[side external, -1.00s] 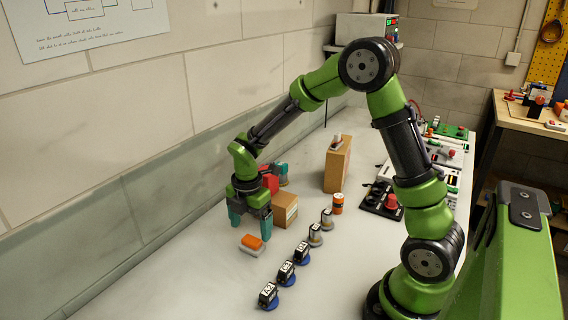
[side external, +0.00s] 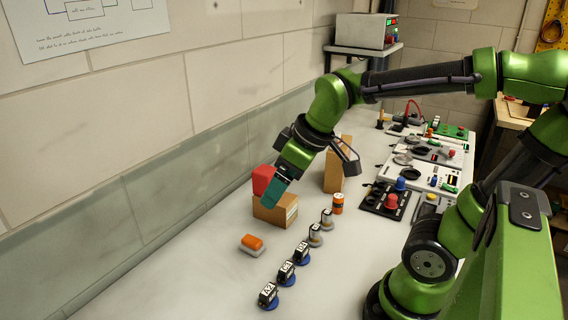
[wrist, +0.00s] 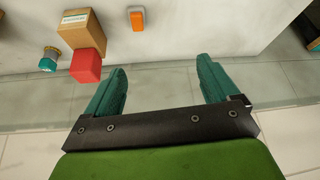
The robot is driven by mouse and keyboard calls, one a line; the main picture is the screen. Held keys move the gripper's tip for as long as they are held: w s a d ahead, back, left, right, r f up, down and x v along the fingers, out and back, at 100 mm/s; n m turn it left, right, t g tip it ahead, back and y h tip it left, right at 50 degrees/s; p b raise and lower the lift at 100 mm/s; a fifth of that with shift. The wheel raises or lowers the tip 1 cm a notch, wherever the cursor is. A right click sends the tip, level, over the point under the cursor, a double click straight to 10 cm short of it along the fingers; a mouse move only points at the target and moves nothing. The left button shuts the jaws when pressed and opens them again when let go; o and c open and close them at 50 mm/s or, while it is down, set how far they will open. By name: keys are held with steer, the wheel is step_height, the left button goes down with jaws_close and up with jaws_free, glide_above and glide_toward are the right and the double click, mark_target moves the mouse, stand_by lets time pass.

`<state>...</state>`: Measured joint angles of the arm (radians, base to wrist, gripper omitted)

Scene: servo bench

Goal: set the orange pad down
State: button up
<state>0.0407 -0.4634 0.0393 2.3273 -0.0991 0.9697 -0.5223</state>
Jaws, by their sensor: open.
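The orange pad (side external: 253,241) lies on a pale grey base on the bench, left of the row of small servos. It also shows at the top of the wrist view (wrist: 137,20), apart from my fingers. My gripper (side external: 273,194) is tilted and raised in front of the cardboard box, in line with it in the side view. In the wrist view my teal fingers (wrist: 162,69) are spread wide with nothing between them. The pad stands free of the gripper.
The cardboard box (side external: 284,215) and red block (side external: 262,178) stand close to my gripper. Several servos (side external: 287,273) line the front, and an orange cylinder (side external: 337,204) stands behind them. Black and white panels (side external: 381,200) sit to the right. Bench left of the pad is clear.

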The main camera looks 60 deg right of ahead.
steer(key=shift+s+a+r+m+t+y, duration=0.15)
steer(key=shift+s+m+t, duration=0.2)
steer(key=shift+s+m, duration=0.55)
steer(key=shift+s+a+r+m+t+y, duration=0.15)
steer(key=shift+s+m+t, duration=0.35)
steer(key=shift+m, duration=0.75)
steer(key=shift+s+a+r+m+t+y, duration=0.1)
steer(key=shift+s+a+r+m+t, duration=0.15)
steer(key=shift+s+m, duration=0.65)
steer(key=shift+w, duration=0.2)
